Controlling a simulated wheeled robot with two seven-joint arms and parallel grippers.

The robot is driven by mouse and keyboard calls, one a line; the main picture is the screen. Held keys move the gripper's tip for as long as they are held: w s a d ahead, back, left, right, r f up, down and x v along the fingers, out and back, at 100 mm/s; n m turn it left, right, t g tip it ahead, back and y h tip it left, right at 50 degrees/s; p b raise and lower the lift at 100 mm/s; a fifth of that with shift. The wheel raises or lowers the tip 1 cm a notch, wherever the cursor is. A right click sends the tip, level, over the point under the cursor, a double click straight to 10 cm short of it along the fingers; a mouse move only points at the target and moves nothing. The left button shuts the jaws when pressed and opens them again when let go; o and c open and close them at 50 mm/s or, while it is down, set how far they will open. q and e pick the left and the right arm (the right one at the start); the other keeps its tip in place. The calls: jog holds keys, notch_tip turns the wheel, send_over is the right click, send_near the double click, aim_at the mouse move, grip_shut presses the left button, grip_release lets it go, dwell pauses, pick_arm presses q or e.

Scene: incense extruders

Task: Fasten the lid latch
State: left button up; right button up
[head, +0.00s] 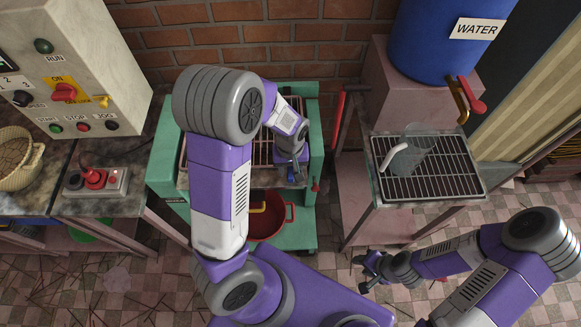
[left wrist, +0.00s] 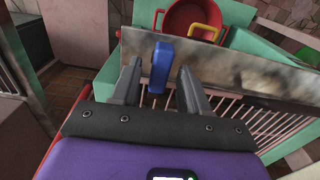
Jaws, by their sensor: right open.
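A small blue upright handle (left wrist: 161,66), perhaps the lid latch, stands at a mottled metal plate (left wrist: 225,80) in the left wrist view. My left gripper (left wrist: 160,75) is open, with one finger to each side of the blue handle in that view; contact cannot be told. In the head view the left gripper (head: 297,172) is over the front of the green machine (head: 310,128), and my own arm hides much of the machine. The lid cannot be made out clearly. My right gripper (head: 366,271) is open and empty, low over the tiled floor.
A red pot (head: 268,226) with a yellow handle sits below the machine's front. A small red knob (head: 315,187) is at its right side. A control box (head: 75,75) and bench stand left. A rack with a glass jug (head: 414,150) and a blue water barrel (head: 440,45) stand right.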

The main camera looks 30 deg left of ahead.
aim_at(290, 171)
pick_arm(q)
notch_tip(290, 171, up, 8)
jog(key=shift+f+p, duration=0.2)
jog(key=shift+p, duration=0.85)
pick_arm(e)
notch_tip(290, 171, up, 2)
